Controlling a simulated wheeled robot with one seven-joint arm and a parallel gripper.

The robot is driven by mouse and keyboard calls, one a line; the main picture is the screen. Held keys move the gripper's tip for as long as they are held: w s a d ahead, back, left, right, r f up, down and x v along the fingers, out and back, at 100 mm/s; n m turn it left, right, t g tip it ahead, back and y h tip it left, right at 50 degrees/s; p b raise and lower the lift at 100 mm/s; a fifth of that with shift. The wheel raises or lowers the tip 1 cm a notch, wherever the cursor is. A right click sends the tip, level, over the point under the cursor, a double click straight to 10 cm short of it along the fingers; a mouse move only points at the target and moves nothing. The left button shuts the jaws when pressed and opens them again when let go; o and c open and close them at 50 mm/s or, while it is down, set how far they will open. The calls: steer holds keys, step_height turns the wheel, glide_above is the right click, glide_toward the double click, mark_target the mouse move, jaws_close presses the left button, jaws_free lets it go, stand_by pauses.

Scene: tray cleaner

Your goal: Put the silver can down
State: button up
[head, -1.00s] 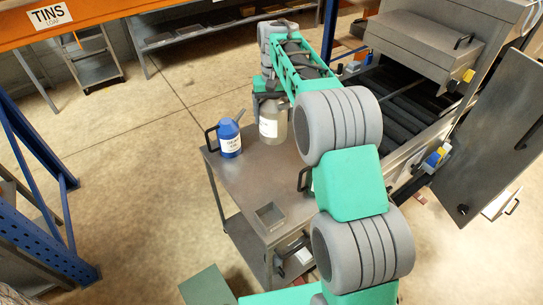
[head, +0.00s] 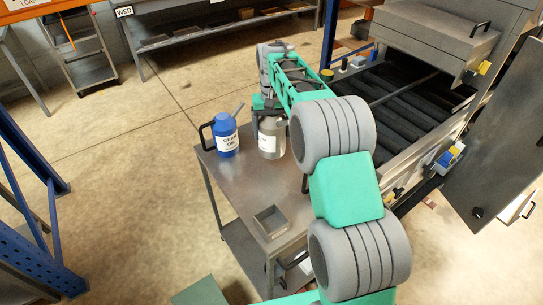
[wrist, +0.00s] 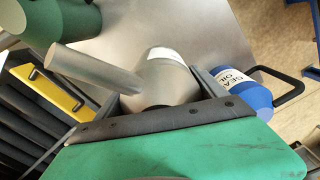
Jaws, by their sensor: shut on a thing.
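The silver can (head: 271,141) has a white label and stands upright at the far end of the metal cart top (head: 240,178). My gripper (head: 265,106) is shut on its upper part. In the wrist view the silver can (wrist: 160,75) sits between the fingers of my gripper (wrist: 165,98), with its spout pointing left. Its base is level with that of the blue oil can beside it. I cannot tell whether the base touches the cart top.
The blue oil can (head: 226,136) stands just left of the silver can, close but apart. The roller machine (head: 400,105) is on the right. The cart top's middle is clear.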

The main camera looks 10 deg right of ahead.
step_height(320, 180, down, 7)
steer(key=shift+r+p, duration=0.2)
steer(key=shift+p, duration=0.15)
steer(key=shift+f, duration=0.15)
steer(key=o, duration=2)
steer(key=shift+f, duration=0.1)
